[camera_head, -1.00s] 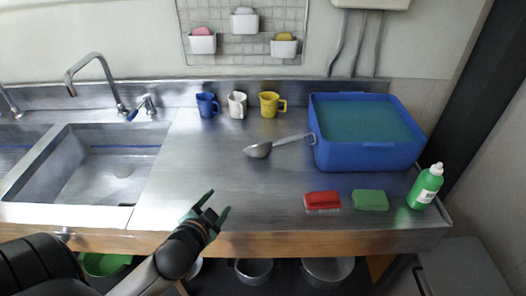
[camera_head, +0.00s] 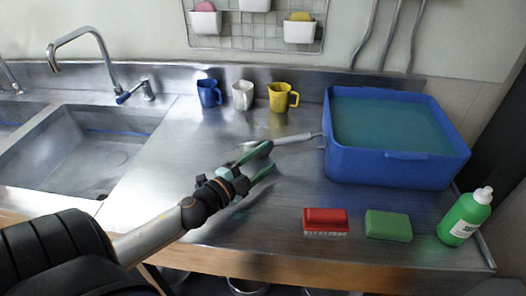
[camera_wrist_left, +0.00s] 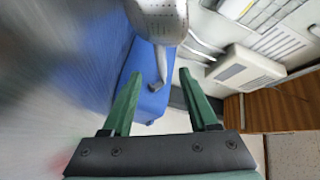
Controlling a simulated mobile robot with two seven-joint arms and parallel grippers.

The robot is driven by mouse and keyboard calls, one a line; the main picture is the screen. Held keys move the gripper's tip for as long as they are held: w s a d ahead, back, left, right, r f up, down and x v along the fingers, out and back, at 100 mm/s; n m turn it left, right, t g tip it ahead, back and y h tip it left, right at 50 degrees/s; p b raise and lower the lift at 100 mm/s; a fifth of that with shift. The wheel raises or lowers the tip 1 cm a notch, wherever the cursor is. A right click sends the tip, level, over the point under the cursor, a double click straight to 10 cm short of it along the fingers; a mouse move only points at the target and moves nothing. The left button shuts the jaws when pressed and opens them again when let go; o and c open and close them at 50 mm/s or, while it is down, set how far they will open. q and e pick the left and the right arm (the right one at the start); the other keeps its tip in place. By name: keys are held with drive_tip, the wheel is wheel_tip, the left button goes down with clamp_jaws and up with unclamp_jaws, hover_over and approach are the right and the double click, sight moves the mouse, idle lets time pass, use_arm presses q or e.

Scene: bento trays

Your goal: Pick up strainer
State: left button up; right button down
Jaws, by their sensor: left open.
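The strainer is a metal ladle-like tool on the steel counter. In the head view its handle (camera_head: 292,138) points right, toward the blue tub, and its bowl is mostly hidden behind my left gripper. My left gripper (camera_head: 271,157) has green fingers, is open and empty, and is at the near side of the strainer. In the left wrist view the perforated strainer bowl (camera_wrist_left: 158,18) is at the top, with the handle running down from it. The open fingers (camera_wrist_left: 160,72) are on either side of that handle in the picture; contact cannot be told. My right gripper is not in view.
A blue tub (camera_head: 395,169) of water stands to the right. A red brush (camera_head: 325,218), a green sponge (camera_head: 388,225) and a green bottle (camera_head: 464,217) are at the front right. Blue, white and yellow cups (camera_head: 280,98) stand behind. The sink (camera_head: 75,160) is left.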

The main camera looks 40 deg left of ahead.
sight(285, 142)
use_arm(q)
drive_tip(key=w, duration=0.4)
drive_tip(key=shift+w+d, duration=0.15)
drive_tip(key=shift+w, duration=0.15)
drive_tip(key=shift+w+d+p, duration=0.1)
drive_tip(key=shift+w+p, duration=0.4)
drive_tip(key=shift+w, duration=2.2)
clamp_jaws()
